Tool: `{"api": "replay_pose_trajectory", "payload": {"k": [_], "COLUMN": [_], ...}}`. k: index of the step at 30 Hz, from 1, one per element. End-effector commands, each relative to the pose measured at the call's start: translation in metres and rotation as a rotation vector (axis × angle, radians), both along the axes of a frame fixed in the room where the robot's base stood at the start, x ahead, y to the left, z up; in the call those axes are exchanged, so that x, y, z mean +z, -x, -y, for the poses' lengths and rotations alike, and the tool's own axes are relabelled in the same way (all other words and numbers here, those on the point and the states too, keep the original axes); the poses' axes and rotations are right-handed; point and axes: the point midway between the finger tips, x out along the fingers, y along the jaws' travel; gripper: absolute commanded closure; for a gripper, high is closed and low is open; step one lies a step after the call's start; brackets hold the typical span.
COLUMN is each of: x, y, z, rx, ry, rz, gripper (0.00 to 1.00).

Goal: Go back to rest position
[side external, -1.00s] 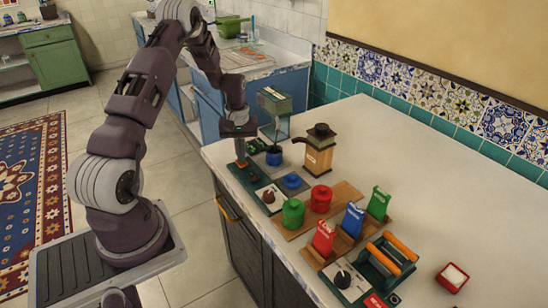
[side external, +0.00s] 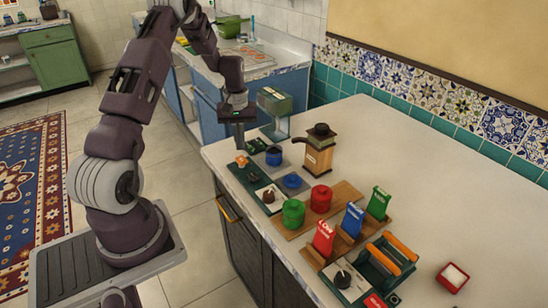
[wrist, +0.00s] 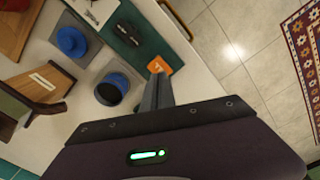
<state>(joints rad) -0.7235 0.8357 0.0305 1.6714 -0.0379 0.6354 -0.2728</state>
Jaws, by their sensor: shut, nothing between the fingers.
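My gripper (side external: 239,143) is shut and empty, pointing down above the near left end of the counter. In the wrist view its closed fingers (wrist: 158,84) point toward a small orange piece (wrist: 159,66) on a dark green base. The orange piece also shows just below the fingers in the side view (side external: 241,161), and a gap separates them.
A blue-rimmed dark cup (side external: 273,156), a wooden grinder-like box (side external: 319,150) and red and green canisters (side external: 293,212) stand to the right. The space above the counter (side external: 440,190) is open.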

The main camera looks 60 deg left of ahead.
Motion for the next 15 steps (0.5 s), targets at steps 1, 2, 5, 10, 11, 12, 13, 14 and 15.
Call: {"api": "replay_pose_trajectory", "payload": {"k": [1, 2, 5, 10, 11, 12, 13, 14, 15], "x": [0.001, 0.001, 0.001, 0.025, 0.041, 0.067, 0.090, 0.113, 0.142], "y": [0.000, 0.000, 0.000, -0.007, -0.010, -0.013, -0.014, -0.012, -0.006], "z": [0.000, 0.000, 0.000, 0.014, 0.024, 0.043, 0.060, 0.079, 0.107], "rx": [0.000, 0.000, 0.000, -0.044, -0.074, -0.127, -0.173, -0.224, -0.297], "ry": [0.000, 0.000, 0.000, -0.015, -0.025, -0.041, -0.053, -0.069, -0.085], "rz": [0.000, 0.000, 0.000, 0.020, 0.033, 0.055, 0.074, 0.095, 0.122], "gripper": [1.00, 1.00, 1.00, 1.00, 1.00, 1.00, 1.00, 1.00, 1.00]}}
